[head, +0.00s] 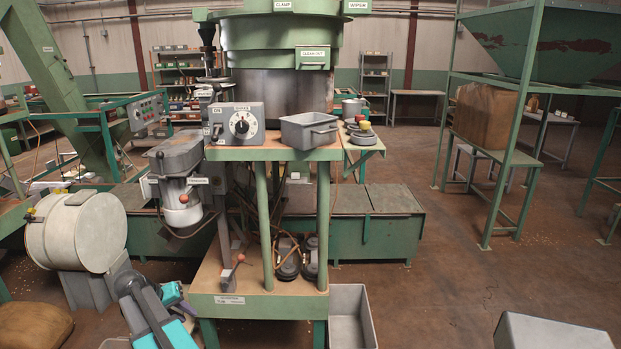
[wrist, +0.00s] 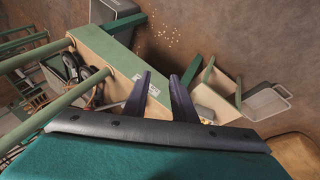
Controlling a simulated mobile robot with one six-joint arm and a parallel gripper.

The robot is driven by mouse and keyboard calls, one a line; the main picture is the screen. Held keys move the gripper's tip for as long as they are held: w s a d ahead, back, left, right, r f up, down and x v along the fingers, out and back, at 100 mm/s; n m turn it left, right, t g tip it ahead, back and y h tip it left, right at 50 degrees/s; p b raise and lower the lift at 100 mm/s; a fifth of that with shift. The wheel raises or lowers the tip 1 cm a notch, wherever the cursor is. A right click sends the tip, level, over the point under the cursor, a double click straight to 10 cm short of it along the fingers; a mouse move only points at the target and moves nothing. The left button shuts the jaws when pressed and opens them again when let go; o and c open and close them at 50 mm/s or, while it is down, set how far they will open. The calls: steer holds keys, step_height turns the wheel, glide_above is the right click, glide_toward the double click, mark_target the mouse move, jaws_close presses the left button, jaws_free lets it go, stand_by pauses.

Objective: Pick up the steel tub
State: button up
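A grey rectangular metal tub (head: 309,131) with a bar handle on its front sits upright on the green-legged stand's top, right of the dial box, in the head view. I take it to be the steel tub. I cannot make it out in the wrist view. My gripper (wrist: 168,85) shows two dark fingers spread apart with nothing between them. It points down toward the stand's lower shelf and the floor. In the head view my arm is low at the left, well below and left of the tub, with its fingers not clearly visible.
The dial box (head: 236,124) stands close left of the tub; a pot (head: 354,107) and small knobbed weights are at its right. A grey bin (head: 352,318) is on the floor beside the stand. Another handled container (wrist: 268,101) lies near a sack (wrist: 298,155).

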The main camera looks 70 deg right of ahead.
steer(key=s+d+r+m+h, duration=0.2)
steer(key=d+r+m, duration=0.1)
steer(key=d+r, duration=1.15)
steer(key=s+d+r+m+g+h, duration=0.1)
steer(key=s+d+r, duration=0.3)
steer(key=r, duration=0.6)
steer(key=s+d+r+m+g+h, duration=0.1)
steer(key=s+d+r+m, duration=0.3)
steer(key=r, duration=0.7)
steer(key=s+d+r+m+g+h+b, duration=0.1)
steer(key=s+d+r, duration=0.3)
steer(key=r, duration=0.6)
steer(key=shift+s+d+r+m, duration=0.15)
steer(key=shift+s+m, duration=0.25)
steer(key=shift+s, duration=0.05)
steer(key=shift+s+d+r+m, duration=0.15)
steer(key=shift+s+m, duration=0.25)
steer(key=m+g+h, duration=0.1)
steer(key=m+g, duration=0.1)
steer(key=m, duration=0.1)
glide_toward(314, 132)
step_height(314, 132, up, 3)
steer(key=d, duration=0.1)
steer(key=shift+w+d+f, duration=0.15)
steer(key=shift+w+d, duration=0.05)
steer(key=shift+w, duration=0.15)
steer(key=shift+d, duration=0.1)
steer(key=shift+p+x, duration=0.65)
steer(key=shift+x, duration=3.6)
steer(key=shift+w+d, duration=0.1)
